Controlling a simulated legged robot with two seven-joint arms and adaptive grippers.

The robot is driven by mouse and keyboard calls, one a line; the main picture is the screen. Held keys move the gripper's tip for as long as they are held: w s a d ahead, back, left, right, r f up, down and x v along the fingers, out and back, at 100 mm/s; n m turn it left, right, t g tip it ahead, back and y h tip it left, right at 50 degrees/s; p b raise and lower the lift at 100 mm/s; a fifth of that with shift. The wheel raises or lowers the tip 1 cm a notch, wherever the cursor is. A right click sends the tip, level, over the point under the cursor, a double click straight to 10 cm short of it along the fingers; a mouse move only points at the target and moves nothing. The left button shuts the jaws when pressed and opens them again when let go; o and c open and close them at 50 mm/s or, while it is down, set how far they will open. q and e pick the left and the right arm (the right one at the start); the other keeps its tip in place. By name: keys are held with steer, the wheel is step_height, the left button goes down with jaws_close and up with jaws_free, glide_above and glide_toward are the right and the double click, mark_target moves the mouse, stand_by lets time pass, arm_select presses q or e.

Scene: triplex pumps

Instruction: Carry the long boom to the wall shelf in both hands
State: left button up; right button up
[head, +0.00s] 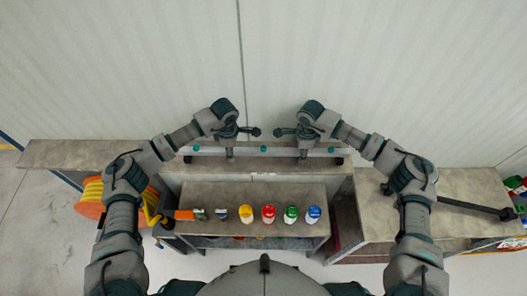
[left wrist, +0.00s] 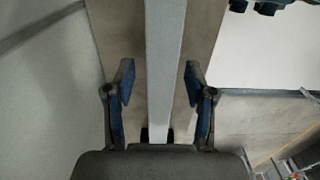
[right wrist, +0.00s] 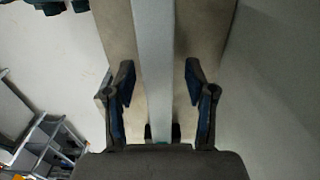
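The long boom (head: 265,153) is a slim grey bar with teal marks and black ends. It lies left to right along a grey-brown surface at the back, near the wall. My left gripper (head: 230,148) and right gripper (head: 303,148) point down at it, left and right of its middle. In the left wrist view the boom (left wrist: 165,60) runs between two open fingers, with a gap on each side. The right wrist view shows the boom (right wrist: 154,60) between open fingers likewise. I cannot tell which surface is the wall shelf.
A bench (head: 180,194) in front holds several coloured-lid jars (head: 268,213). An orange and yellow reel (head: 92,200) is at left. A right-hand worktop (head: 450,185) bears a dark rod (head: 465,206). A ledge (head: 75,153) extends left. The pale wall behind is bare.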

arm_select(q)
steer(key=shift+d, duration=0.25)
steer(key=c, duration=0.8)
arm_select(e)
steer(key=shift+d, duration=0.25)
steer(key=c, duration=0.8)
arm_select(q)
jaws_close()
arm_select(e)
jaws_close()
arm_select(q)
steer(key=shift+a, duration=0.65)
arm_select(e)
steer(key=shift+a+r, duration=0.15)
steer(key=shift+a, duration=0.55)
